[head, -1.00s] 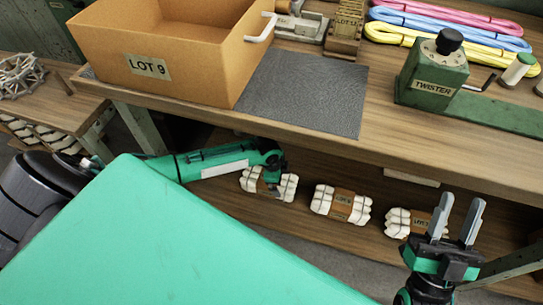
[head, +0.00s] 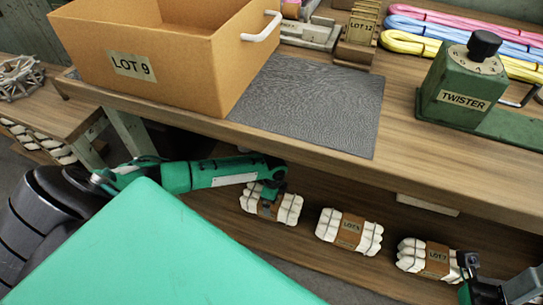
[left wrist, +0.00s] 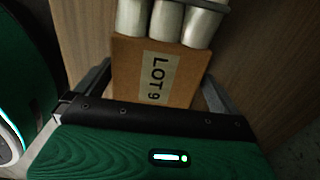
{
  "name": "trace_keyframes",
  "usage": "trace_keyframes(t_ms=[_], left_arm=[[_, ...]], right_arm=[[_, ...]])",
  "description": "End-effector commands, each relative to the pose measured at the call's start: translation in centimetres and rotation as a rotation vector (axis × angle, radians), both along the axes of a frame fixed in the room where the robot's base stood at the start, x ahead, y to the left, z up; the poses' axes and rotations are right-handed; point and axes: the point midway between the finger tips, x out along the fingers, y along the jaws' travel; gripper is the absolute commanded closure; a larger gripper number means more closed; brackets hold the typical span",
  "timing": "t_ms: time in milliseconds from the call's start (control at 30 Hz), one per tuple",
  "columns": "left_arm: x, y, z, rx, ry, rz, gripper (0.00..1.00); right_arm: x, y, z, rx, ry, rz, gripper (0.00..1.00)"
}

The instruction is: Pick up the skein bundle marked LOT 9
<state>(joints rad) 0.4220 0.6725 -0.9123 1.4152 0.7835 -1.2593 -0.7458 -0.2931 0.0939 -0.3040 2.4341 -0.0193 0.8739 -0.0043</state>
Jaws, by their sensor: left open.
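The skein bundle marked LOT 9 (left wrist: 152,78) fills the middle of the left wrist view: white skeins under a brown band, its label facing the camera. In the head view it is the leftmost bundle (head: 289,209) on the lower shelf, its label hidden by my gripper. My left gripper (head: 268,205) is at this bundle; in the left wrist view its open fingers (left wrist: 155,92) stand on either side of the band. I cannot tell whether they touch it. My right gripper (head: 475,275) is partly in view at the bottom right, its fingers unclear.
Two similar bundles lie to the right on the shelf (head: 325,262), a middle one (head: 350,230) and one apparently marked LOT 7 (head: 425,257). The table (head: 330,160) overhangs them, carrying a LOT 9 box (head: 185,75), a dark mat (head: 310,105) and a green twister (head: 462,85).

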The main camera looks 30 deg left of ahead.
Motion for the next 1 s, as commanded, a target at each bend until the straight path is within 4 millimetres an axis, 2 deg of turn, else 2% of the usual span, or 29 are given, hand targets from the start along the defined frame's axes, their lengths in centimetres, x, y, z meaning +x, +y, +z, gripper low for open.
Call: trace_keyframes(t_ms=[400, 700, 767, 1000], left_arm=[[-0.5, 0.3, -5.0, 0.0, 0.0, -0.001, 0.0], [-0.5, 0.3, -5.3, 0.0, 0.0, -0.001, 0.0], [-0.5, 0.3, -5.3, 0.0, 0.0, -0.001, 0.08], [-0.5, 0.3, -5.3, 0.0, 0.0, 0.0, 0.55]], right_arm=[[-0.4, -0.1, 0.5, 0.011, -0.086, 0.001, 0.64], [-0.4, -0.1, 0.9, 0.011, -0.092, 0.0, 0.64], [-0.4, -0.1, 0.9, 0.011, -0.092, 0.0, 0.64], [-0.4, -0.1, 0.9, 0.011, -0.093, 0.001, 0.64]])
